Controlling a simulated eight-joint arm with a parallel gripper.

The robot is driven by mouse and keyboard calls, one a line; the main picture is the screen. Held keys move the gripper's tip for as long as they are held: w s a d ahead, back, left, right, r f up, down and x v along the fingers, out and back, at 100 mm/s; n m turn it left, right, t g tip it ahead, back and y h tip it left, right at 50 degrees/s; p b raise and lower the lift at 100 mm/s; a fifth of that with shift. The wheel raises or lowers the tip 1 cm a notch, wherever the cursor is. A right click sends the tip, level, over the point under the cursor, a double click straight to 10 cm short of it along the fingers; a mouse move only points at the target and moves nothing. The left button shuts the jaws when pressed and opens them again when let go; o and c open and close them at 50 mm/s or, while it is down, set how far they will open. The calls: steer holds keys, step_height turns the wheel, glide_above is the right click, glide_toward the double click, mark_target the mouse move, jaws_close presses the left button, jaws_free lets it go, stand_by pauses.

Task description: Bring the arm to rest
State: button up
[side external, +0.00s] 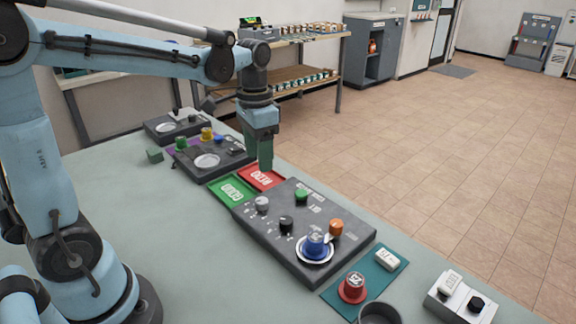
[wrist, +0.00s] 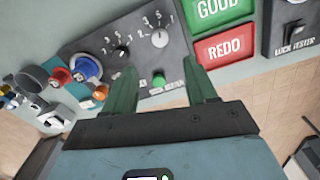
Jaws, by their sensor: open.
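My gripper (side external: 265,160) hangs pointing down over the table, close to the red REDO tray (side external: 261,177) and the green GOOD tray (side external: 232,189) in the side view. In the wrist view my gripper (wrist: 165,88) shows two green fingers spread apart with nothing held between them. A dark control panel (wrist: 105,35) with knobs and a green button (wrist: 158,80) lies below the fingers. The same panel (side external: 262,232) shows in the side view, with a blue piece (side external: 316,245) on its round plate at the near end.
An orange knob (side external: 336,227) stands on the panel. A red piece (side external: 353,287) and a white piece (side external: 387,260) sit on a teal mat (side external: 372,275). Another dark device (side external: 212,160) stands behind the trays.

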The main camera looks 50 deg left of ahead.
steer(key=shift+r, duration=0.3)
steer(key=shift+s, duration=0.1)
steer(key=s+d+f+n+t, duration=0.1)
steer(key=s+d+n+t, duration=0.1)
steer(key=s+d+t, duration=0.3)
steer(key=shift+s+d+f+n+t, duration=0.2)
steer(key=shift+s+d+n+t, duration=0.1)
steer(key=shift+s+t, duration=0.75)
